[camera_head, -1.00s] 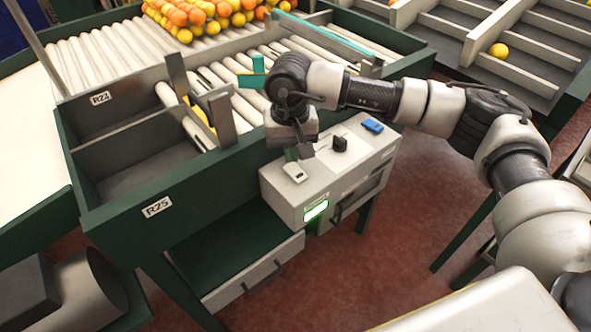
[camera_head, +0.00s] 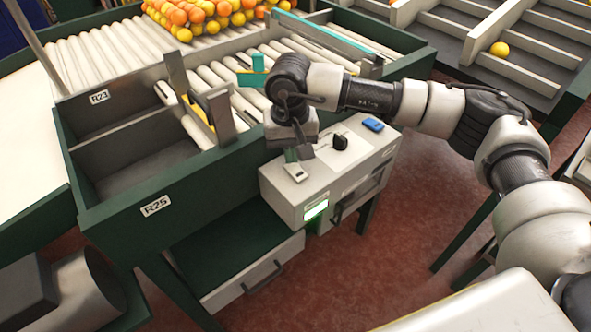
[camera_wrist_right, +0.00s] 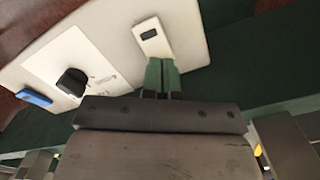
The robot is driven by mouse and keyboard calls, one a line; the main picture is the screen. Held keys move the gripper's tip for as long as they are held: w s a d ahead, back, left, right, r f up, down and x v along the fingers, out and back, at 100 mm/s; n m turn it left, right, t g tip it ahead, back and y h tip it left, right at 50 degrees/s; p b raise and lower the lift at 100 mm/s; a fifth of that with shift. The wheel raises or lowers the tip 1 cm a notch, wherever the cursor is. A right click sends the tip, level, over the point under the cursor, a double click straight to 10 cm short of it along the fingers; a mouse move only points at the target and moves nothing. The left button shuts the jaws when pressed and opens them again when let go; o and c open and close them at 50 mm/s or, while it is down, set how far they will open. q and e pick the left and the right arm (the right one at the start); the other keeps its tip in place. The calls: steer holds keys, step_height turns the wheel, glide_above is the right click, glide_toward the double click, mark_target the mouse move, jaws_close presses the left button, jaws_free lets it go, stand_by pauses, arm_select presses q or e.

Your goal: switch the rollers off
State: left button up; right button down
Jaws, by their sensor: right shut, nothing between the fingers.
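The control box (camera_head: 318,185) is pale grey and fixed to the front of the green roller stand. Its top carries a small white switch plate (camera_head: 297,172), a black knob (camera_head: 340,142) and a blue part (camera_head: 373,124). A green-lit display (camera_head: 315,209) shows on its front. My right gripper (camera_head: 291,156) is shut and empty, pointing down at the switch plate. In the right wrist view its green fingertips (camera_wrist_right: 161,64) are at the near end of the switch plate (camera_wrist_right: 153,36), which has a dark inset. I cannot tell whether they touch. My left gripper is out of view.
The white rollers (camera_head: 115,50) run behind the box, with a heap of oranges and yellow fruit (camera_head: 205,15) at the back. Bins (camera_head: 130,160) stand at left. A divided chute (camera_head: 510,60) with one fruit is at right. An open drawer (camera_head: 255,275) sits below.

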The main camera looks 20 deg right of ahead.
steer(key=shift+f+b, duration=1)
steer(key=shift+f, duration=0.1)
steer(key=shift+r, duration=0.15)
steer(key=shift+r+p, duration=0.3)
steer(key=shift+r, duration=0.15)
steer(key=shift+r+p, duration=1.05)
steer(key=shift+r, duration=1.95)
steer(key=shift+f, duration=0.1)
